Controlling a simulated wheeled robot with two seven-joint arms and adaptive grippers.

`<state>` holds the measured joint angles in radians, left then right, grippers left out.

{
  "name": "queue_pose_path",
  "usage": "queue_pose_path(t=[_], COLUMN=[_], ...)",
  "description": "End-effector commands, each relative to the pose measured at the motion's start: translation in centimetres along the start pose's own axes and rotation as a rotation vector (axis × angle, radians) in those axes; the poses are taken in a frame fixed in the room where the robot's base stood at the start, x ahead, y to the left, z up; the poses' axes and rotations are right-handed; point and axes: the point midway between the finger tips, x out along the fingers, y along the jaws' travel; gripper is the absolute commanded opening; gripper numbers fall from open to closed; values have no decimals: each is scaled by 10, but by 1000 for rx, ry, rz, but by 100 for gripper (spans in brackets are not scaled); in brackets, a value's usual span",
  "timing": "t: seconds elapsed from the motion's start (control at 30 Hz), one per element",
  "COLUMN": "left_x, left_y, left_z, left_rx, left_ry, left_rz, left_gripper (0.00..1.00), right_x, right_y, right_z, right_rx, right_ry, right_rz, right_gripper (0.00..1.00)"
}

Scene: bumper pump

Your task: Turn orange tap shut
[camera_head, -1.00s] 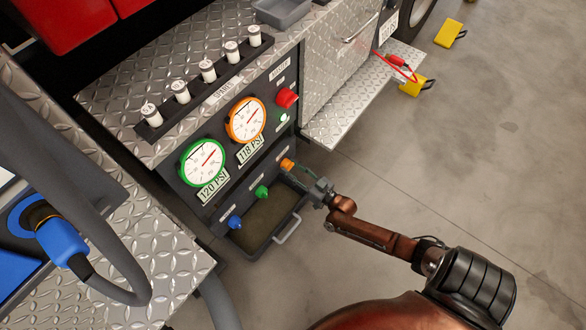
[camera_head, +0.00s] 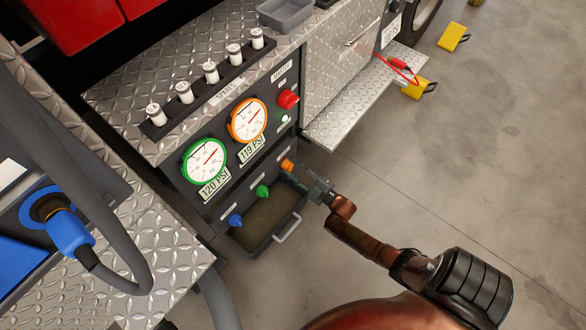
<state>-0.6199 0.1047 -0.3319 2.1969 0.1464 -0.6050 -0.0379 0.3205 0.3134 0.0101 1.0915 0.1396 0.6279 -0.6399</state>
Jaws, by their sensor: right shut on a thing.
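The orange tap (camera_head: 287,165) is on the dark lower panel, below the orange-rimmed gauge (camera_head: 247,119), whose display reads 119 PSI. My right gripper (camera_head: 298,179) reaches in from the right and is shut on the orange tap. Its fingers partly hide the tap's handle, so I cannot tell the handle's exact angle. A green tap (camera_head: 262,191) and a blue tap (camera_head: 234,221) sit lower left on the same panel. My left gripper is not in view.
A drip tray (camera_head: 265,222) with a handle sits under the taps. The green-rimmed gauge (camera_head: 204,161) reads 120 PSI. A red knob (camera_head: 288,99) is above the gripper. A metal step (camera_head: 365,110) juts out at upper right.

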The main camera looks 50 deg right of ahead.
Motion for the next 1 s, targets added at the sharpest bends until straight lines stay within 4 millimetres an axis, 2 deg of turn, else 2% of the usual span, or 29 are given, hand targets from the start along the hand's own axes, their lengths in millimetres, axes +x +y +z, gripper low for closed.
queue_pose_path(t=[0.03,0.5,1.0], left_x=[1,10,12], left_y=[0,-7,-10], left_z=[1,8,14], left_rx=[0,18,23], left_ry=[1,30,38], left_rz=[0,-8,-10], left_gripper=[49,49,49], right_x=[-1,-2,-2], right_y=[-6,-7,-6], right_z=[0,1,1], right_rx=[-40,-395,-510], right_ry=[3,25,33], right_rz=[-8,-16,-18], right_gripper=[9,9,9])
